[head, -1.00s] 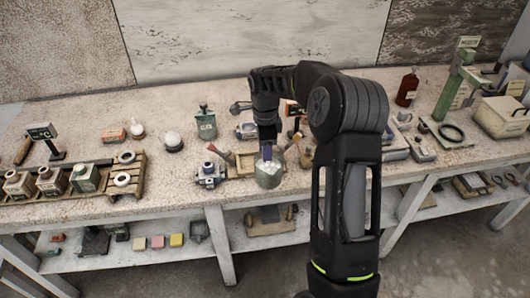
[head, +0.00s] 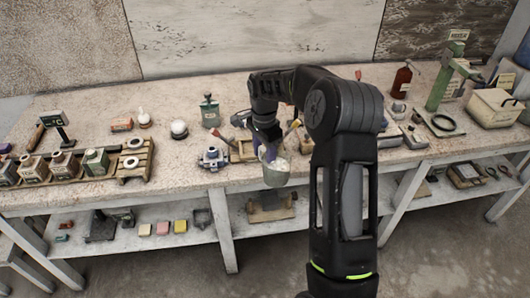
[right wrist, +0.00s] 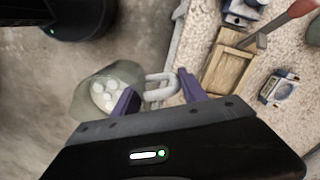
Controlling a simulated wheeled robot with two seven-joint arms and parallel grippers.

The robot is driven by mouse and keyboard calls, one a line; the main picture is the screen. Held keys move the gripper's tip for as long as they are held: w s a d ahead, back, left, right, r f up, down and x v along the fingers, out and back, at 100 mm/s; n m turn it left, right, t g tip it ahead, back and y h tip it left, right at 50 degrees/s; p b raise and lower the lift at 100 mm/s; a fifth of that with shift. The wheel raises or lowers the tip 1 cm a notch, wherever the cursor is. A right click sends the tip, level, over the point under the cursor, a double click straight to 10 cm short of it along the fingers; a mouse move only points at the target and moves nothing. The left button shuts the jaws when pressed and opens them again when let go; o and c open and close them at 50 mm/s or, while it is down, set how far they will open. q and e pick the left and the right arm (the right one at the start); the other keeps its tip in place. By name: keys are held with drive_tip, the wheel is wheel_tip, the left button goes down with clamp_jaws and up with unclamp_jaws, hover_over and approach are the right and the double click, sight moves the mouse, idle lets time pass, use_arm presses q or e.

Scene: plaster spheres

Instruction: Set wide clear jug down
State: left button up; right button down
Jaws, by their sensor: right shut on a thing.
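The wide clear jug (head: 277,174) shows greyish and see-through in the head view, in front of the table's front edge. In the right wrist view the jug (right wrist: 88,98) has several white round pieces inside and a pale loop handle (right wrist: 160,88). My right gripper (head: 268,150) is shut on the jug; in the right wrist view its purple fingers (right wrist: 158,92) are at the handle. The jug shows against the floor there, just off the table edge. My left gripper is not in view.
The worktable (head: 75,198) has a wooden tray (head: 240,150) behind the jug and a small grey device (head: 213,158) to its left. A wooden rack of bottles (head: 137,161) stands at the left. A lower shelf (head: 330,200) runs below. Bare tabletop shows at the front left.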

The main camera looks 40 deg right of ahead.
drive_tip(key=s+a+f+n+b, duration=0.1)
drive_tip(key=a+f+n+b, duration=0.1)
drive_tip(key=a+f+n, duration=0.6)
drive_tip(key=s+a+f+n+b, duration=0.2)
drive_tip(key=a+f+n, duration=0.5)
drive_tip(key=a, duration=0.8)
drive_tip(key=n, duration=0.3)
drive_tip(key=shift+s+a+f+n, duration=0.25)
drive_tip(key=shift+s+f+n, duration=0.05)
drive_tip(key=shift+f, duration=0.1)
